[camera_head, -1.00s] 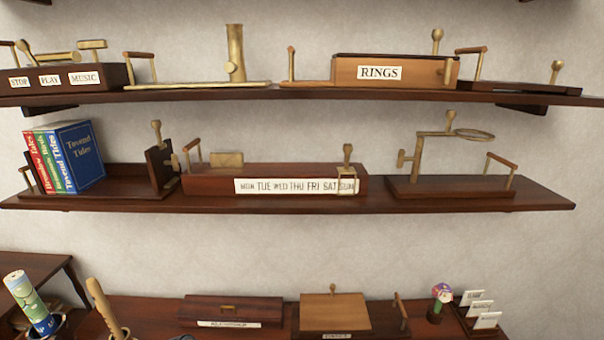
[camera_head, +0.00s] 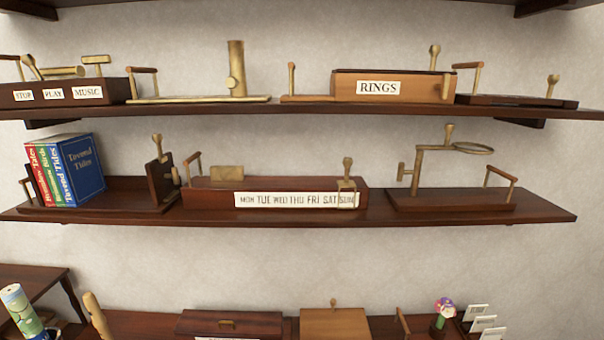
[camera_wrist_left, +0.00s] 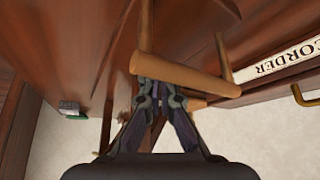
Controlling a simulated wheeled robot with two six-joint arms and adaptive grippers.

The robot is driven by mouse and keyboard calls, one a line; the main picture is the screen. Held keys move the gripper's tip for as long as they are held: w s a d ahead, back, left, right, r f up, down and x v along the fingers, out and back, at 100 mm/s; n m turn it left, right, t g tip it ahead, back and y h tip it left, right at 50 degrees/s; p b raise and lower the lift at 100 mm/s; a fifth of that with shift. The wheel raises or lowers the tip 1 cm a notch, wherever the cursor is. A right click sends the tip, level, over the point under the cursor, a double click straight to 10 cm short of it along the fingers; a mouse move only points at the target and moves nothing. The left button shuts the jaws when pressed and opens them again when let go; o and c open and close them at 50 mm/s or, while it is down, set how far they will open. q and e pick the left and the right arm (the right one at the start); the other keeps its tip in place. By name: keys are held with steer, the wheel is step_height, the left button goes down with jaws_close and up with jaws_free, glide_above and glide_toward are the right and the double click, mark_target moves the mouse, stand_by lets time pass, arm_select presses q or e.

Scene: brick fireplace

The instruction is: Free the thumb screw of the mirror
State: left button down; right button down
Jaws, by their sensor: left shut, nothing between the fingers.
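A brass stand on a dark wooden base (camera_head: 455,202) is at the right of the middle shelf in the head view. It carries a flat ring (camera_head: 473,149), perhaps the mirror seen nearly edge-on. A brass knob (camera_head: 401,172) sticks out left of its post, and another knob (camera_head: 449,132) stands on top. I cannot tell which is the thumb screw. My left gripper (camera_wrist_left: 160,95) is shut and empty in the left wrist view, close to a wooden handle bar (camera_wrist_left: 185,76); I cannot tell whether they touch. Neither gripper shows in the head view.
The middle shelf (camera_head: 300,216) also holds books (camera_head: 80,170) and a weekday box (camera_head: 215,199). The upper shelf holds a RINGS box (camera_head: 350,86). Below stand more boxes (camera_head: 230,323). A label ending in "CORDER" (camera_wrist_left: 288,60) is close to my left gripper.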

arm_select(q)
steer(key=shift+f+b, duration=0.75)
steer(key=shift+f, duration=0.35)
steer(key=shift+s, duration=0.1)
stand_by(0.8)
